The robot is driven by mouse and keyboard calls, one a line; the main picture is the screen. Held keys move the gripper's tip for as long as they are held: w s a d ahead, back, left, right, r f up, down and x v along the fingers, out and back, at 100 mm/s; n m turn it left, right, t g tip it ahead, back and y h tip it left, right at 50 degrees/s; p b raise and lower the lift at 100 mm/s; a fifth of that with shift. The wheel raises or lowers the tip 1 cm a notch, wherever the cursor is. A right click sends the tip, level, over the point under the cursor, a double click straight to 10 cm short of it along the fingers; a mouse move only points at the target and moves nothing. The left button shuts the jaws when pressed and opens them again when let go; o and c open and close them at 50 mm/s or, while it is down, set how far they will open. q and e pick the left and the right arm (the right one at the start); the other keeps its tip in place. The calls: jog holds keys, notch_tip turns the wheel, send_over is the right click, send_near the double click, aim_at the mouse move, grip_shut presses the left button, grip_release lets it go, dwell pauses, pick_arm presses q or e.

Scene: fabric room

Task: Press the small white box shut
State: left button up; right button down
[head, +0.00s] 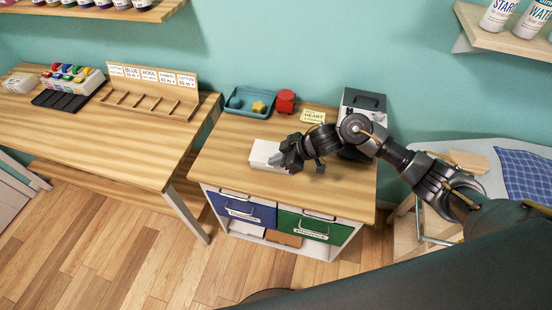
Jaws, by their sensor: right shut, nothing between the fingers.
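The small white box (262,153) sits on the wooden top of the drawer cabinet, near its middle. My right gripper (279,160) is at the right side of the box, shut, with nothing between its fingers. Its fingertips are at or very near the box and cover part of its right end. I cannot tell whether they touch it, or whether the lid is fully closed. My left gripper is not in view.
Behind the box are a blue tray (236,98) with small shapes, a red object (285,101) and a "HEART" card (313,117). A grey-and-black case (362,100) stands at the back right. The cabinet top (225,165) is clear left and in front.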

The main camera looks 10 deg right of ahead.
jog(key=a+r+p+v, duration=0.1)
jog(key=v, duration=0.5)
jog(key=w+r+p+v, duration=0.1)
jog(key=p+v, duration=0.1)
jog(key=v, duration=0.5)
jog(key=shift+a, duration=0.4)
